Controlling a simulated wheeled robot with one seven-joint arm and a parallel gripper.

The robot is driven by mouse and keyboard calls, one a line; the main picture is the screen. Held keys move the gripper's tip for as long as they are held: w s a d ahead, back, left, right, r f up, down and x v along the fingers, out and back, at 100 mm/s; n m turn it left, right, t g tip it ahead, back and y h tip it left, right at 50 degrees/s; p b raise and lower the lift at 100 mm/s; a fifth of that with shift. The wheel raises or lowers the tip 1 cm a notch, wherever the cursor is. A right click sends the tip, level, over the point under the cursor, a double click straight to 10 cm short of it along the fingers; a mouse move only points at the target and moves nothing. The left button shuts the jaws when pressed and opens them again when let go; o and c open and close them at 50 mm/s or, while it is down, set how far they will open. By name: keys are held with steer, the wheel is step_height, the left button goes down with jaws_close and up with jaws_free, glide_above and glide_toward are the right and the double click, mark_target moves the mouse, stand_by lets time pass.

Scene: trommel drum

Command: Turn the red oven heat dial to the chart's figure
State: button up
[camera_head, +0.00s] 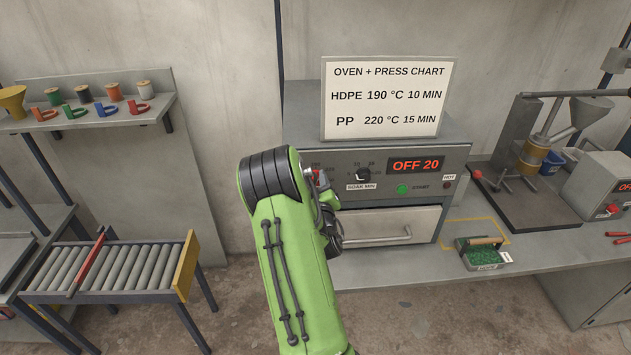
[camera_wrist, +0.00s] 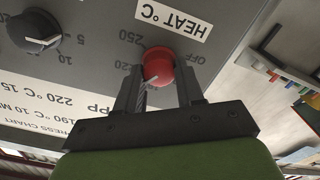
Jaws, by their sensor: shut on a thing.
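The red heat dial (camera_wrist: 158,62) is on the grey oven panel, under a white HEAT °C label (camera_wrist: 172,18) in the upside-down wrist view. My gripper (camera_wrist: 159,76) is shut on the dial, one dark finger on each side. The printed scale around it shows OFF and 250; the fingers hide part of it. In the head view my green arm mostly covers the dial, with my gripper (camera_head: 324,186) at the panel. The oven display (camera_head: 416,165) reads OFF 20. The chart (camera_head: 388,98) reads HDPE 190 °C 10 MIN and PP 220 °C 15 MIN.
A black soak-minutes knob (camera_head: 363,175) and a green start button (camera_head: 402,189) sit right of the dial. The oven drawer handle (camera_head: 378,238) projects below. A tray of green pellets (camera_head: 486,254) stands on the bench; its tag is too small to read.

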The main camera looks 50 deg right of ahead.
steer(key=m, duration=0.3)
steer(key=m+p, duration=0.1)
steer(key=shift+s+f+m, duration=0.15)
steer(key=shift+f+m, duration=0.1)
steer(key=shift+m, duration=0.15)
stand_by(0.4)
steer(key=o, duration=0.8)
steer(key=shift+o, duration=1.2)
steer(key=shift+r, duration=0.15)
